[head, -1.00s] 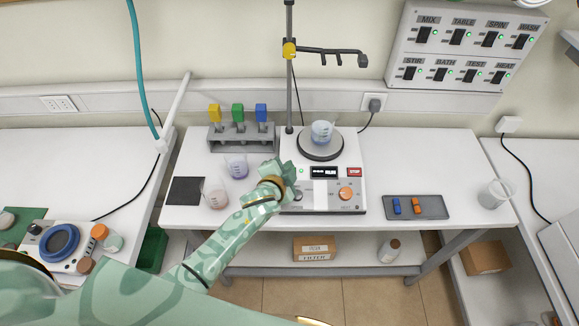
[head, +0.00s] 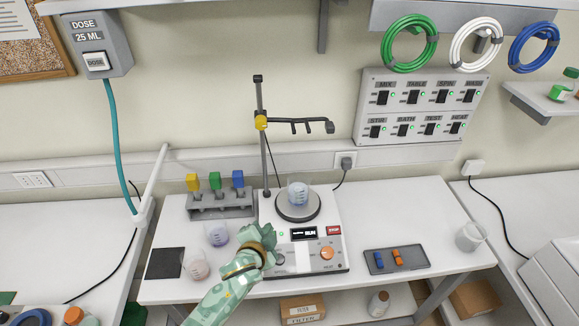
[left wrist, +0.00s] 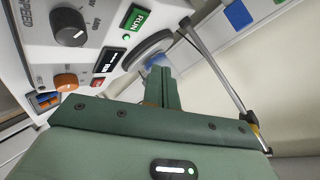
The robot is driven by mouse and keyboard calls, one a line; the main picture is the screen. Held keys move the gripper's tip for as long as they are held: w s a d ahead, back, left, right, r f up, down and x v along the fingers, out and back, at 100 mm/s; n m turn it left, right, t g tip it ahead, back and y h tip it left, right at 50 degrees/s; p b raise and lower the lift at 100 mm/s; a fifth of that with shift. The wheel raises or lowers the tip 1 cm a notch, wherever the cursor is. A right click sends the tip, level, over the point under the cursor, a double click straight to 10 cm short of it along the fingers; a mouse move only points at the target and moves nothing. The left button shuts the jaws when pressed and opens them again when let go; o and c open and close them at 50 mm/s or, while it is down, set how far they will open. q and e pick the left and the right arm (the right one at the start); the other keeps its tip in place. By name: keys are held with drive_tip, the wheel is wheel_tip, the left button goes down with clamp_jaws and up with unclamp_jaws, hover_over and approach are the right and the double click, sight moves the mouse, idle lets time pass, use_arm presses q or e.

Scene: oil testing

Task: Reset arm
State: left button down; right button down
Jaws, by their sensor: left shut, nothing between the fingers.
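My left gripper (head: 268,238) is shut and empty at the left front of the white hotplate stirrer (head: 318,266), near its control panel. I cannot tell from the head view whether it touches the panel. In the left wrist view the closed green fingers (left wrist: 163,88) point toward the plate, with a black speed knob (left wrist: 68,27), a green RUN button (left wrist: 133,17) and an orange knob (left wrist: 66,82) beyond. A beaker with blue liquid (head: 298,195) stands on the round plate. My right gripper is not in view.
A clamp stand (head: 262,140) rises behind the plate. Two beakers (head: 217,233) (head: 196,265) and a black mat (head: 164,263) are at left, below a rack (head: 220,205) of coloured-topped items. A grey tray (head: 412,267) and an empty beaker (head: 469,236) are at right.

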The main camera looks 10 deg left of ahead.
use_arm(q)
drive_tip(key=s+a+r+n+g+y, duration=0.1)
drive_tip(key=s+a+r+g+y, duration=0.15)
drive_tip(key=s+a, duration=0.4)
drive_tip(key=s+a+r+n+g+y, duration=0.1)
drive_tip(key=s+a+r+n, duration=0.2)
drive_tip(key=s, duration=0.7)
drive_tip(key=s+a+r+g+y, duration=0.2)
drive_tip(key=s+a+r, duration=0.25)
drive_tip(key=s, duration=0.35)
drive_tip(key=s+d+f+g+h+b, duration=0.15)
drive_tip(key=f+b, duration=0.25)
drive_tip(key=f, duration=1)
drive_tip(key=s+d+f+n+g+h+b, duration=0.1)
drive_tip(key=s+d+f+b, duration=0.2)
drive_tip(key=f, duration=1)
drive_tip(key=s+f+g+h+b, duration=0.15)
drive_tip(key=f+b, duration=0.35)
drive_tip(key=f, duration=0.9)
drive_tip(key=s+f+n+g+b, duration=0.2)
drive_tip(key=s+f+b, duration=0.4)
drive_tip(key=s+f, duration=1.2)
drive_tip(key=shift+s+a+f+n+h+b, duration=0.25)
drive_tip(key=shift+f+n+h+b, duration=0.2)
drive_tip(key=shift+f, duration=0.45)
